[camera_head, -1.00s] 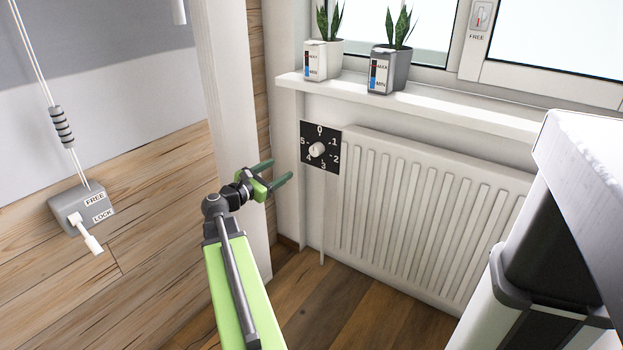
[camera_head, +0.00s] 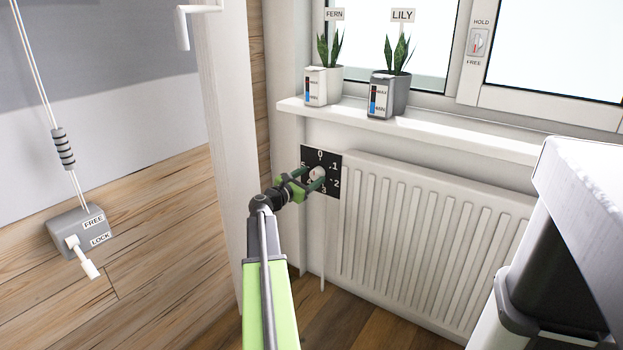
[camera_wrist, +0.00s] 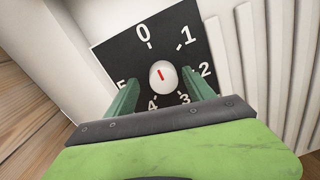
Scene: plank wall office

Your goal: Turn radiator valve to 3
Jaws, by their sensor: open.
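The radiator valve is a round whitish knob (camera_head: 317,173) on a black square dial plate (camera_head: 334,161) with white numbers, at the radiator's upper left corner. In the wrist view the knob (camera_wrist: 164,85) has a red mark that points toward 0 on the plate (camera_wrist: 112,57). The 3 is on its lower right side, partly behind a finger. My gripper (camera_head: 312,177) is at the dial with its green fingers apart. In the wrist view the gripper (camera_wrist: 166,89) has one finger on each side of the knob, with gaps visible.
The white radiator (camera_head: 430,220) is right of the dial. A windowsill (camera_head: 450,120) above holds two potted plants labelled FERN (camera_head: 334,83) and LILY (camera_head: 399,92). A white post (camera_head: 228,130) stands close left of my arm. A pale-topped unit (camera_head: 585,190) is at the right.

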